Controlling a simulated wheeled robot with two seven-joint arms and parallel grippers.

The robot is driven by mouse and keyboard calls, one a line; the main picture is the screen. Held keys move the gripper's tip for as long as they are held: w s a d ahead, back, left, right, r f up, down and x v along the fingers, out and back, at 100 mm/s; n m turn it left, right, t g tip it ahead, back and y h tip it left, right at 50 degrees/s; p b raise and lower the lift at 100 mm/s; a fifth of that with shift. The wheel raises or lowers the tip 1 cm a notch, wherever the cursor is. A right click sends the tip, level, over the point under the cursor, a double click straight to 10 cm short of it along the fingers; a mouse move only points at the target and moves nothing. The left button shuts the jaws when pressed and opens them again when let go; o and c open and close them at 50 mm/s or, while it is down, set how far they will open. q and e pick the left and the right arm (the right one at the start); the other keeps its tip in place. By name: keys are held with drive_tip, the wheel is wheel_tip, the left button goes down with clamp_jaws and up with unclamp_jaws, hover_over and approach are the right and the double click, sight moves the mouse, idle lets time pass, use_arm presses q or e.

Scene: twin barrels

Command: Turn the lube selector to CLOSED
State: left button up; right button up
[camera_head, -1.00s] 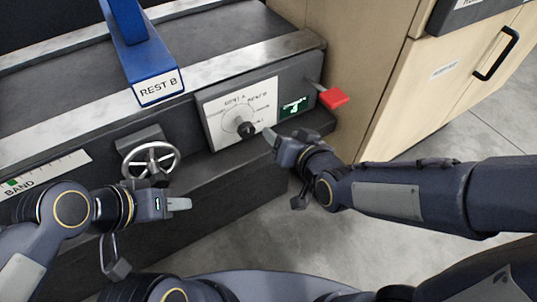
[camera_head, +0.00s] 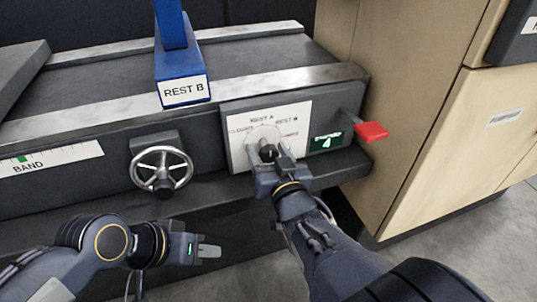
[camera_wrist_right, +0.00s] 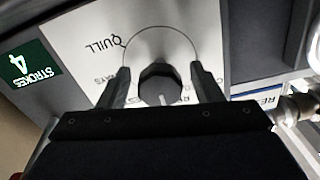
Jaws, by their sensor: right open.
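The lube selector is a black knob (camera_head: 268,152) on a white dial plate (camera_head: 235,117), with small labels around it including REST A and REST B. In the right wrist view the knob (camera_wrist_right: 160,84) shows a white mark toward the bottom of the picture; the word QUILL reads upside down. My right gripper (camera_head: 267,150) is open with one finger on each side of the knob. In the right wrist view the fingers (camera_wrist_right: 161,88) show a gap to the knob on both sides. My left gripper (camera_head: 208,251) is low at the left, away from the dial; its finger opening is unclear.
A spoked handwheel (camera_head: 161,169) is left of the dial. A red lever tab (camera_head: 371,132) sticks out at right, beside a green STROKES label (camera_head: 326,142). A blue REST B block (camera_head: 182,75) stands above. A wooden cabinet (camera_head: 420,110) borders the right side.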

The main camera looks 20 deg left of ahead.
drive_tip(key=shift+w, duration=0.1)
drive_tip(key=c, duration=1)
drive_tip(key=n, duration=0.4)
drive_tip(key=shift+n, duration=2.4)
drive_tip(key=o, duration=1)
